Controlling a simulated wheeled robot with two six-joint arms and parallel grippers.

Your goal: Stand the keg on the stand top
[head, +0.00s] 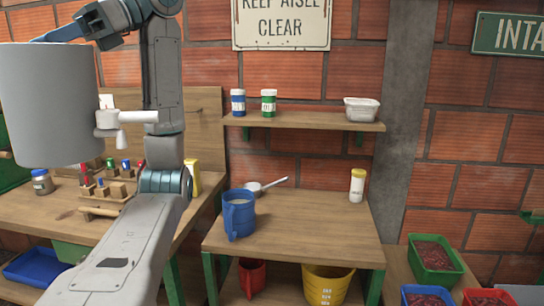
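A large grey cylinder, which looks like the keg (45,105), fills the far left of the head view, upright and close to the camera. A white tap (108,122) is on its right side. My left arm rises from the lower left and bends over towards the keg's top. Its gripper is hidden behind the keg, so its hold cannot be seen. My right gripper is not in view. A wooden stand with green legs (300,238) is in the middle; I cannot tell if its top is the stand top named.
A blue jug (239,216), a white scoop (265,186) and a yellow-lidded jar (357,185) are on the stand. A wall shelf (310,121) above holds two jars and a tub. A workbench (50,215) with a tool rack is at left. The stand's front right is clear.

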